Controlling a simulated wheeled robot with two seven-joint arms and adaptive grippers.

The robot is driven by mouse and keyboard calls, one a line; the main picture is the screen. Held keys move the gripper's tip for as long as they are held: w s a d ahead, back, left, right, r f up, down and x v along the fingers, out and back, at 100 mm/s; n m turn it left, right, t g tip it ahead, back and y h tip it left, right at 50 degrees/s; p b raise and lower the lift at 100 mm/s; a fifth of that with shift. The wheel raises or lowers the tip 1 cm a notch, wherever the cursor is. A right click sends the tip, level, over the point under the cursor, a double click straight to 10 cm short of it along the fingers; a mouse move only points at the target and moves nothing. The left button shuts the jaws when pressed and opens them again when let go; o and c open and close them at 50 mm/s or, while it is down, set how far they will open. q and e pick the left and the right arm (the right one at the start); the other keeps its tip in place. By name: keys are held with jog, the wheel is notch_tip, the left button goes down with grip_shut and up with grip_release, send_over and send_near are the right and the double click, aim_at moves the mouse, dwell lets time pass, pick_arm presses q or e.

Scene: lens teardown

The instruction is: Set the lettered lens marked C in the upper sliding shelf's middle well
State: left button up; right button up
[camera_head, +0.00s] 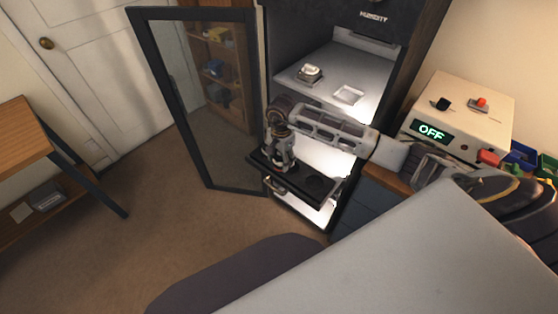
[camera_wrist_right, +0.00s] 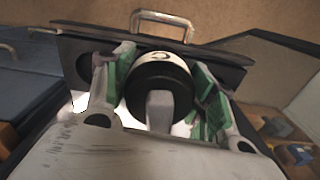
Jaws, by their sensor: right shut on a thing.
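The lens marked C (camera_wrist_right: 160,88) is a dark cylinder with a pale lettered band, seen between the green-padded fingers of my right gripper (camera_wrist_right: 160,80) in the right wrist view. In the head view my right gripper (camera_head: 281,163) points down over the black sliding shelf (camera_head: 323,201), which is pulled out of the cabinet. The lens is mostly hidden there by the gripper. A round dark well (camera_head: 318,184) shows at the shelf's right side. The middle well is hidden under the gripper, and I cannot tell whether the lens touches it. My left gripper is out of view.
The cabinet's glass door (camera_head: 222,150) stands open to the left. A fixed white shelf (camera_head: 325,75) above holds a small lidded object (camera_head: 310,73). A box reading OFF (camera_head: 462,115) stands on the right. The sliding shelf has a front handle (camera_wrist_right: 163,17).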

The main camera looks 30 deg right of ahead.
jog(key=m, duration=0.1)
jog(key=d+m, duration=0.1)
jog(key=m, duration=0.2)
jog(key=shift+w+d+f, duration=0.2)
jog(key=shift+w+f, duration=0.05)
jog(key=shift+w, duration=0.15)
jog(key=m, duration=0.1)
jog(key=d+m, duration=0.1)
jog(key=m, duration=0.1)
jog(key=shift+w+f+m+b, duration=0.1)
jog(key=shift+w+m+b, duration=0.1)
jog(key=shift+m+b, duration=0.15)
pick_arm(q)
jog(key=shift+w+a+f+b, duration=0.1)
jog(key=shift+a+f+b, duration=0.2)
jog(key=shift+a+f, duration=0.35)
pick_arm(e)
jog(key=d+m, duration=0.1)
jog(key=m, duration=0.7)
jog(key=w+d+m, duration=0.1)
jog(key=m, duration=0.7)
jog(key=d+m, duration=0.2)
jog(key=m, duration=0.7)
jog(key=shift+w+f, duration=0.2)
jog(key=shift+f, duration=0.1)
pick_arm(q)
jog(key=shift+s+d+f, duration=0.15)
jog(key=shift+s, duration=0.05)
pick_arm(e)
jog(key=shift+f, duration=0.15)
